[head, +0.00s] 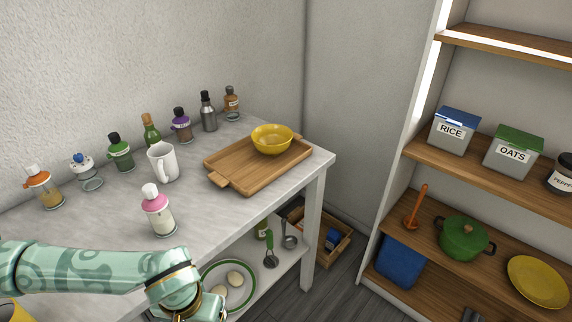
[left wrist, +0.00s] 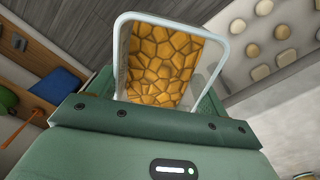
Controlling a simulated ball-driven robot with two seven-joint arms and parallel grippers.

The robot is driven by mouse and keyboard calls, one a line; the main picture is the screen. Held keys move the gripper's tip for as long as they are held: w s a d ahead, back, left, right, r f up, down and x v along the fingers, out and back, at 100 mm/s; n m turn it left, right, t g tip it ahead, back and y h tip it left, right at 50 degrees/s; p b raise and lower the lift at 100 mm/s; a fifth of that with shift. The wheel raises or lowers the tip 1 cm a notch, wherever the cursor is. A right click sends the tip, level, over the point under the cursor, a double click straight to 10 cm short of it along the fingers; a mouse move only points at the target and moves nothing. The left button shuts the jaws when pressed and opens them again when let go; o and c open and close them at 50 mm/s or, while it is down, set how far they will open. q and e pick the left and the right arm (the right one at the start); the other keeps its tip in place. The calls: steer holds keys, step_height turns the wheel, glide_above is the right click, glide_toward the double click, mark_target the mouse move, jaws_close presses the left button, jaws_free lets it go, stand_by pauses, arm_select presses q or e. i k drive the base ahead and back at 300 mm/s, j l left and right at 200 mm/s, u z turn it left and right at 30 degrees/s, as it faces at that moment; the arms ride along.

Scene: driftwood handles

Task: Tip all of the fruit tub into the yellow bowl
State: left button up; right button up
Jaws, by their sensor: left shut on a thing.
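The yellow bowl (head: 272,146) sits upright on a wooden tray (head: 236,179) at the far right of the counter, and its visible inside looks empty. The fruit tub (left wrist: 178,25) is a clear-walled tub with a pale rim, seen in the left wrist view. It holds orange-yellow fruit chunks (left wrist: 160,62). My left gripper (left wrist: 158,92) is shut on the tub, with a finger on either side. In the head view only my left arm and wrist show at the lower left; the tub is not in that picture. My right gripper is not in view.
A pink-capped bottle (head: 158,212) stands near the counter's front edge, and a white mug (head: 162,162) stands left of the tray. Several bottles line the wall. The counter (head: 95,222) has clear room at the front left. A shelf unit (head: 480,160) stands at the right.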

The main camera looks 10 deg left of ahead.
mark_target(271, 139)
steer(key=i+l+u, duration=0.1)
steer(key=i+l, duration=0.55)
steer(key=l, duration=0.2)
steer(key=i+u, duration=0.05)
